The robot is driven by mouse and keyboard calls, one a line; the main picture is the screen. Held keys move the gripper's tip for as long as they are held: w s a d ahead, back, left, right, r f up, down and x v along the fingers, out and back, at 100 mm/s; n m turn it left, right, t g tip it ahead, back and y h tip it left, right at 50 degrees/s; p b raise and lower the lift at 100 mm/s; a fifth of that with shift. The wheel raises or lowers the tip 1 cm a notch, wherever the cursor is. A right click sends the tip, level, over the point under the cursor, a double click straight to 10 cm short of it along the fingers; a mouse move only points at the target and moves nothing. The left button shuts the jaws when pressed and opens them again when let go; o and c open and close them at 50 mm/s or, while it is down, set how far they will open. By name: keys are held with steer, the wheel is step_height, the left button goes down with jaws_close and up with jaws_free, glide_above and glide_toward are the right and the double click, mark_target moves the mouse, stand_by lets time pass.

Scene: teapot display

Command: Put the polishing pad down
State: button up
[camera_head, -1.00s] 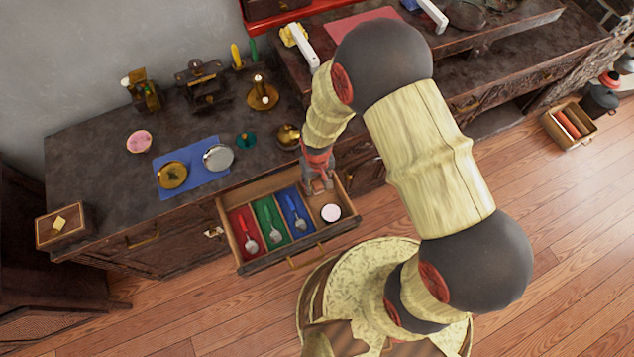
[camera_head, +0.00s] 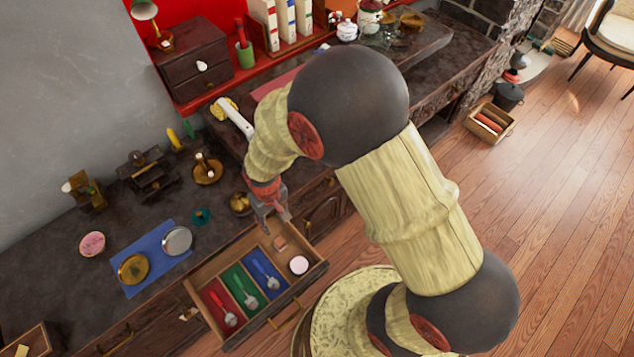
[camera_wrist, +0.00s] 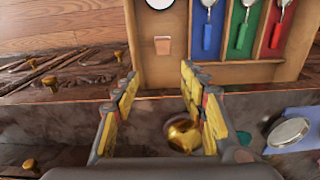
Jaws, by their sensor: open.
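A small tan block (camera_head: 280,243), which looks like the polishing pad, lies on the bare wooden floor of the open drawer (camera_head: 258,325), behind a pale round disc (camera_head: 299,265). In the wrist view the tan block (camera_wrist: 162,47) lies flat beyond my fingertips, apart from them. My gripper (camera_head: 279,219) is above the drawer's back edge, fingers open. The wrist view shows the two yellow-padded fingers (camera_wrist: 159,80) spread with nothing between their tips.
Red, green and blue compartments (camera_head: 243,287) hold spoons at the drawer's left. A brass pot (camera_head: 240,203), a blue mat (camera_head: 160,284) with two round dishes and a pink disc (camera_head: 92,244) are on the dark counter. A white-handled item (camera_head: 234,117) stands behind.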

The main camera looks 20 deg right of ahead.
steer(key=s+d+r+m+t, duration=0.1)
steer(key=d+r, duration=0.2)
steer(key=r, duration=0.8)
steer(key=d+r+t, duration=0.2)
steer(key=d+r, duration=0.1)
steer(key=r, duration=0.8)
steer(key=s+d+r+m+t, duration=0.1)
steer(key=s+d+r, duration=0.1)
steer(key=s+r, duration=0.4)
steer(key=s+d+r+m+t, duration=0.1)
steer(key=s+d+r, duration=0.2)
steer(key=s+r, duration=0.3)
steer(key=shift+s+d+r, duration=0.25)
steer(key=shift+d+r, duration=0.05)
steer(key=shift+r, duration=0.25)
